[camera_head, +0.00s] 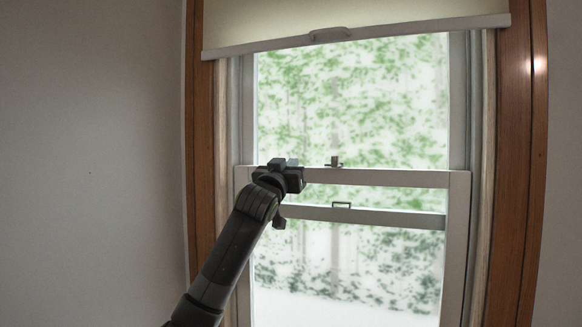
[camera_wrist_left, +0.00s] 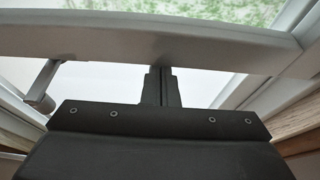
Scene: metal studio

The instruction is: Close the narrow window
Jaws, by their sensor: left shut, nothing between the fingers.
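The narrow window (camera_head: 460,225) stands in a brown wooden frame in the head view. Its lower sash has a pale top rail (camera_head: 390,177) at mid-height, with a small latch (camera_head: 334,161) on it. A lower horizontal bar (camera_head: 390,218) with a small handle (camera_head: 342,205) shows below that rail. My left gripper (camera_head: 283,163) is at the left part of the top rail. In the left wrist view its shut fingers (camera_wrist_left: 161,85) point at the pale rail (camera_wrist_left: 150,50) and reach its edge; I cannot tell whether they touch. My right gripper is not in view.
A cream roller blind (camera_head: 340,15) with a grip on its bottom bar hangs over the top of the window. Brown wooden trim (camera_head: 513,150) borders both sides. Plain grey wall (camera_head: 90,150) lies to the left. Snow and green foliage show through the glass.

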